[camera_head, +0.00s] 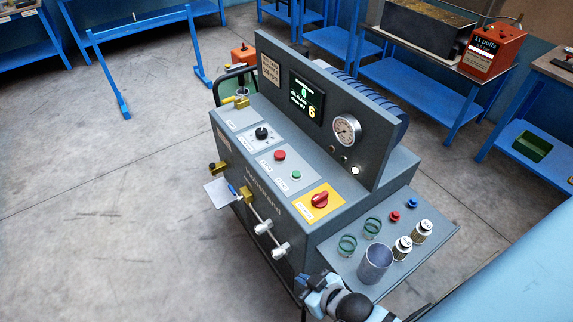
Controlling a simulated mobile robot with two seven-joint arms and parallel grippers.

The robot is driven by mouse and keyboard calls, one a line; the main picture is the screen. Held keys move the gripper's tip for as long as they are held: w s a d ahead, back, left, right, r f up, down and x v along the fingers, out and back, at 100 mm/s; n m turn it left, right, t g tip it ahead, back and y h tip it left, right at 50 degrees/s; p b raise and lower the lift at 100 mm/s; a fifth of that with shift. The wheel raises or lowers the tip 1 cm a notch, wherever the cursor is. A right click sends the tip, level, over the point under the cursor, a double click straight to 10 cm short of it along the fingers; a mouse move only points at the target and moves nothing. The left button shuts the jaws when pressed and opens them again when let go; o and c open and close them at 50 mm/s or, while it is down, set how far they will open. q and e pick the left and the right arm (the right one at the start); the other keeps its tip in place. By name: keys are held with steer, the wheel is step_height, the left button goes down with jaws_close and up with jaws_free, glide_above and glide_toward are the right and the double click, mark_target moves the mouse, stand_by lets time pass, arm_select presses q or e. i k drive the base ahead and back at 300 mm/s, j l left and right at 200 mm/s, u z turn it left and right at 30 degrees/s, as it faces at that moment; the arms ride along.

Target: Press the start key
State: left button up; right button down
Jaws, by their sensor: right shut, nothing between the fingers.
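The grey machine (262,205) stands in the middle of the head view. Its sloped panel has a green key (296,175) on a light plate and a red key (279,155) just behind it. Their labels are too small to read, so I cannot tell for certain which is the start key. My right gripper (315,287) is at the bottom, in front of the machine's right end. It is shut and empty, apart from the keys and nearer the camera. My left gripper is not in view.
The panel also has a black knob (261,132) and a red rotary switch (319,199) on yellow. A lit display (306,98) and gauge (346,130) are on the upright board. A metal cup (375,263) and sieve parts stand on the side shelf (424,250).

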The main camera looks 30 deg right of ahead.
mark_target(296, 174)
steer(key=i+j, duration=0.15)
steer(key=i, duration=0.3)
steer(key=i+j, duration=0.1)
steer(key=i, duration=0.35)
steer(key=z, duration=1.7)
